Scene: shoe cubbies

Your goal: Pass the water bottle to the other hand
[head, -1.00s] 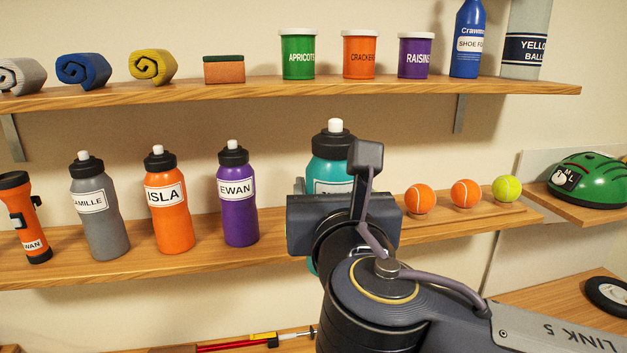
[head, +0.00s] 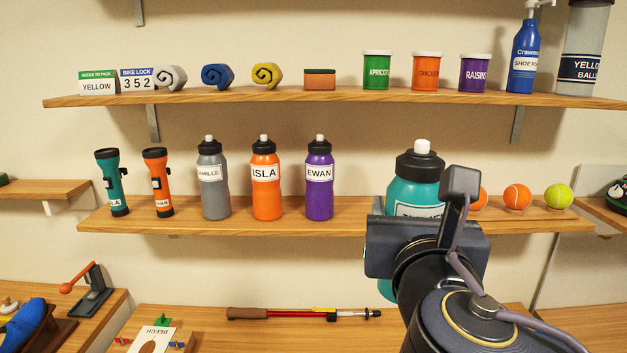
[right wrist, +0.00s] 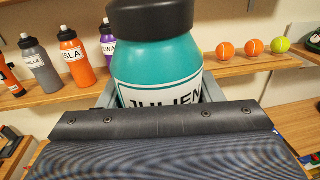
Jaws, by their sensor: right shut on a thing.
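A teal water bottle (head: 415,185) with a black cap, a white spout and a white label is held upright in front of the middle shelf. My right gripper (head: 385,230) is shut on it, with the arm coming in from the lower right. In the right wrist view the bottle (right wrist: 158,62) fills the middle, and its label reads JULIEN. The fingers are mostly hidden behind the gripper body. My left gripper is not in view.
The middle shelf (head: 350,228) carries grey, orange (head: 266,192) and purple bottles, two flashlights and several balls. An upper shelf (head: 210,98) holds rolled towels and jars. A counter below has a red pole (head: 290,314) and a name card.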

